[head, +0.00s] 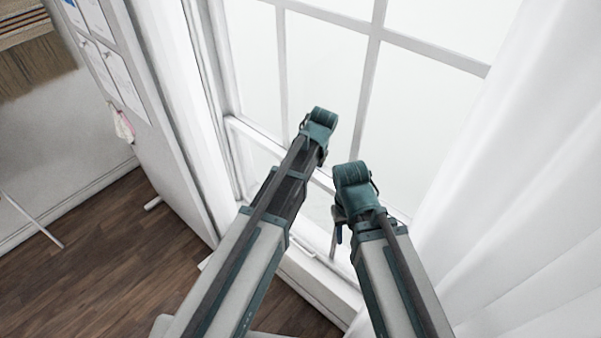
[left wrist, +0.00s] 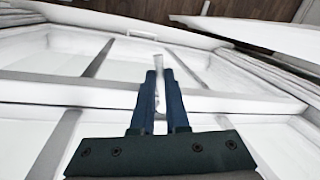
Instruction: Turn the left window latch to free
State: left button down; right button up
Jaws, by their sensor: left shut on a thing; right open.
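The left window latch (left wrist: 159,64) shows in the left wrist view as a slim pale piece between and just past my left fingertips, at the window's cross rail. My left gripper (left wrist: 160,76) is shut on it; the fingers hide part of it. In the head view my left arm reaches up to the window's middle rail, and its wrist hides the latch and fingers. My right gripper (head: 338,226) is open, in front of the lower pane, right of my left arm; its fingers are small and partly hidden by its wrist.
The white window frame (head: 376,60) has several panes. A white curtain (head: 530,190) hangs close on the right of my right arm. A panel with pinned papers (head: 115,75) stands left.

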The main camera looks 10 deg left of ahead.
pick_arm(q)
jog(key=d+n, duration=0.1)
jog(key=n, duration=0.2)
jog(key=d+n+g, duration=0.1)
jog(key=n, duration=0.1)
jog(key=shift+w+d, duration=0.1)
jog(key=shift+d, duration=0.2)
dwell(0.5)
jog(key=c, duration=0.9)
grip_release()
jog(key=shift+d, duration=0.1)
jog(key=r+p, duration=0.3)
jog(key=d+r+p, duration=0.1)
jog(key=r+p, duration=0.3)
jog(key=shift+w+d+r, duration=0.15)
jog(key=shift+d+r, duration=0.05)
